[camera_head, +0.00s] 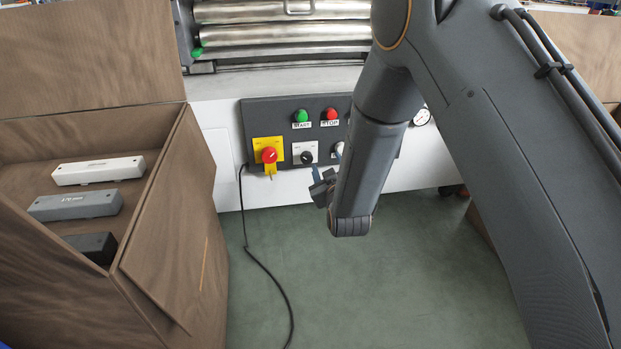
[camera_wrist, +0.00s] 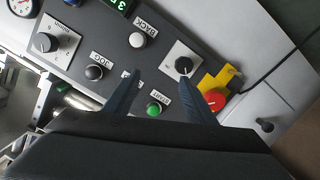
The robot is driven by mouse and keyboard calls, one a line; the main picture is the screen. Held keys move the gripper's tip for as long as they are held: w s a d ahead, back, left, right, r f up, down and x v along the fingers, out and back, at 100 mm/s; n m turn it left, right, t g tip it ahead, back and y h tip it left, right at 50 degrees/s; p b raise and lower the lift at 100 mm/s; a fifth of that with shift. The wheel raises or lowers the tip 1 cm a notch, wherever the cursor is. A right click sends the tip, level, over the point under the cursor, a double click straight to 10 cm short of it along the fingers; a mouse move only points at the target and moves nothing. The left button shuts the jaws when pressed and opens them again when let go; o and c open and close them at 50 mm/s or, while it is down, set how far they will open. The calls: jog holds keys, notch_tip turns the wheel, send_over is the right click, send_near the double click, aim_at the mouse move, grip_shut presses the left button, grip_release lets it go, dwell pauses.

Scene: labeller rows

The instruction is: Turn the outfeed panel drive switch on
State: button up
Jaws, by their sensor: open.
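A black rotary switch (camera_head: 306,157) on a light square plate sits on the dark control panel (camera_head: 255,115), right of the red stop knob on yellow. I cannot read its label or which way it points. In the wrist view the switch (camera_wrist: 183,65) shows at the tip of the right finger. My gripper (camera_head: 322,187) is in front of the panel, below and right of the switch. In the wrist view my gripper (camera_wrist: 160,79) has its two dark fingers apart with nothing between them. I cannot tell whether a finger touches the panel.
Near the switch are a red mushroom button (camera_head: 269,154), green START button (camera_head: 301,115) and red STOP button (camera_head: 331,113). A white button (camera_wrist: 137,39) and black button (camera_wrist: 94,72) are close by. A wooden box (camera_head: 190,215) stands left. A cable (camera_head: 262,265) crosses the clear floor.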

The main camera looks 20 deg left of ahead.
jog(key=n+t+y+b, duration=0.1)
jog(key=b, duration=0.2)
send_near(307, 160)
jog(key=shift+b+x, duration=2.05)
jog(key=shift+x, duration=2.15)
jog(key=shift+c, duration=0.4)
jog(key=shift+f, duration=0.1)
jog(key=c, duration=1)
jog(key=shift+o, duration=0.2)
jog(key=shift+y, duration=0.4)
